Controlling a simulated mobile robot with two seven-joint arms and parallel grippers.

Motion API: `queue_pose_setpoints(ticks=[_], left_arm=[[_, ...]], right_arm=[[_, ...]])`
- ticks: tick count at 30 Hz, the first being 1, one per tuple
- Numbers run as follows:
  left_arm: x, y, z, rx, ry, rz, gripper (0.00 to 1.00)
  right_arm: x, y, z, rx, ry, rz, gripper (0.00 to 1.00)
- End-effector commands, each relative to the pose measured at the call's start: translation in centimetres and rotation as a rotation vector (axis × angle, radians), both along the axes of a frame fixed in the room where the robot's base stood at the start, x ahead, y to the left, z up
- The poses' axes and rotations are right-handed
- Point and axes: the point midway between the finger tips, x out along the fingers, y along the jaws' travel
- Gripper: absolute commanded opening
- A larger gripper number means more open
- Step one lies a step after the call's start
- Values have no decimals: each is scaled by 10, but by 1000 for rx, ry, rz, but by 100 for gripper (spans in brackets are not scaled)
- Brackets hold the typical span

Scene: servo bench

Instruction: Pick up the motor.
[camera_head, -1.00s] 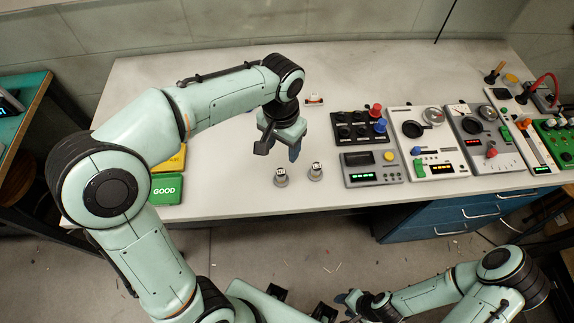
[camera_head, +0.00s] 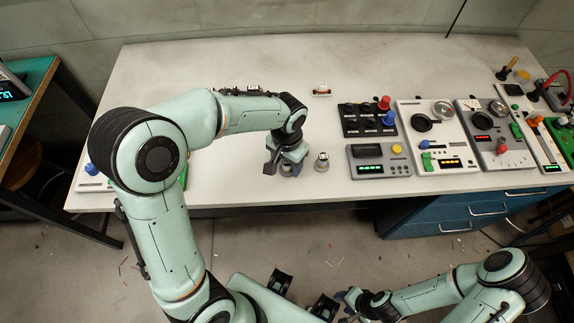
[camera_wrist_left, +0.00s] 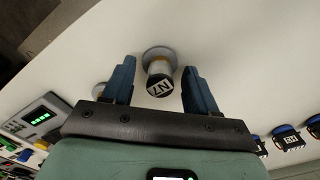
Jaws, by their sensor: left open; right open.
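Two small motor-like cylinders stand upright on the bench, each in a grey round base. One (camera_wrist_left: 160,88), with a dark top marked "N7", is between the two blue fingers of my left gripper (camera_wrist_left: 158,66) in the left wrist view, with gaps at its sides. In the head view my left gripper (camera_head: 284,166) is open, low over this cylinder and partly hiding it. The other cylinder (camera_head: 322,162) stands just to the right. My right gripper (camera_head: 364,302) is open and empty, low in front of the bench.
Control panels (camera_head: 378,160) with knobs and displays fill the bench's right side. A small white item with a red part (camera_head: 321,90) lies farther back. Several dark and blue parts (camera_wrist_left: 289,139) show at the wrist view's right. The middle back of the bench (camera_head: 350,65) is clear.

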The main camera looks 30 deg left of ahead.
Motion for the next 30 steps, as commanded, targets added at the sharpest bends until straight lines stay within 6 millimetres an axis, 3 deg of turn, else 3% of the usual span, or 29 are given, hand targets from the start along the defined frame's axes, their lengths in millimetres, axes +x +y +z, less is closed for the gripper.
queue_pose_setpoints(ticks=[4, 9, 10, 23, 30], left_arm=[[0, 0, 0, 0, 0, 1, 58], [0, 0, 1, 0, 0, 0, 3], [0, 0, 1, 0, 0, 0, 0], [1, 0, 10, 0, -3, 1, 0], [2, 0, 50, -1, -7, 1, 0]], right_arm=[[0, 0, 0, 0, 0, 0, 46], [0, 0, 0, 0, 0, 0, 46], [0, 0, 0, 0, 0, 0, 46], [1, 0, 2, 0, -1, 0, 46], [4, 0, 8, 1, -5, 0, 46]])
